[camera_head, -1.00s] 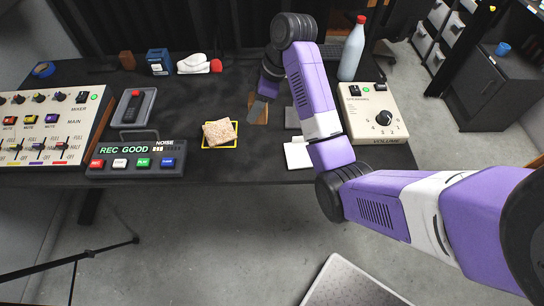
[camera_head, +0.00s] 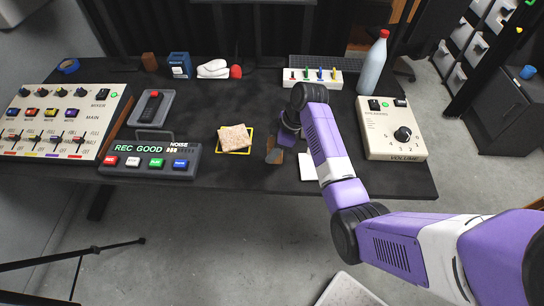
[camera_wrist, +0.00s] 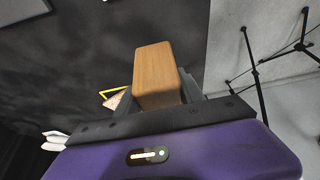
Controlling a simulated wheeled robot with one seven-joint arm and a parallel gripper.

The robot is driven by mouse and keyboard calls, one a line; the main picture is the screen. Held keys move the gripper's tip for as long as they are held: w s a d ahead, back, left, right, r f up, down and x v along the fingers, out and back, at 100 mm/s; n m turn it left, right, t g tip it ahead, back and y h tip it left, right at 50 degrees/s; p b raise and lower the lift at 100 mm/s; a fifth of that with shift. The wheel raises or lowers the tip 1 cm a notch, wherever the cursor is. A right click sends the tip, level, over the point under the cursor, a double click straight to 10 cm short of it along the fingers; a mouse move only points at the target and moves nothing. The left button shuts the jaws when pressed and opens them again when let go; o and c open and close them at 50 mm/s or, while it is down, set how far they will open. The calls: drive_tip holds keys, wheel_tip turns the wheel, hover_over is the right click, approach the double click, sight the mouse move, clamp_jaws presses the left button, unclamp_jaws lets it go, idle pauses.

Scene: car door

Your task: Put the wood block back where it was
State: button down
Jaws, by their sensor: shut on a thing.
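A light-brown wood block (camera_wrist: 155,75) stands out between the fingers of my gripper (camera_wrist: 158,98) in the wrist view. My gripper is shut on it. In the head view my gripper (camera_head: 279,147) is over the front part of the black table, just right of a yellow square outline with a tan, sponge-like piece on it (camera_head: 234,138). The block is mostly hidden there by the gripper. I cannot tell whether it touches the table.
A white pad (camera_head: 308,167) lies right of my gripper. A volume box (camera_head: 393,128) and a bottle (camera_head: 373,64) stand further right. A "REC GOOD" panel (camera_head: 150,159) and a mixer (camera_head: 59,123) are at the left. A small brown block (camera_head: 149,62) stands at the back left.

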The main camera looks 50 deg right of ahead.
drive_tip(key=shift+f, duration=2.25)
drive_tip(key=shift+f, duration=0.1)
drive_tip(key=c, duration=0.7)
unclamp_jaws()
drive_tip(key=shift+r, duration=0.2)
drive_tip(key=v, duration=1.1)
drive_tip(key=shift+s+d+r, duration=0.1)
drive_tip(key=shift+s+r, duration=0.05)
drive_tip(key=shift+r, duration=0.25)
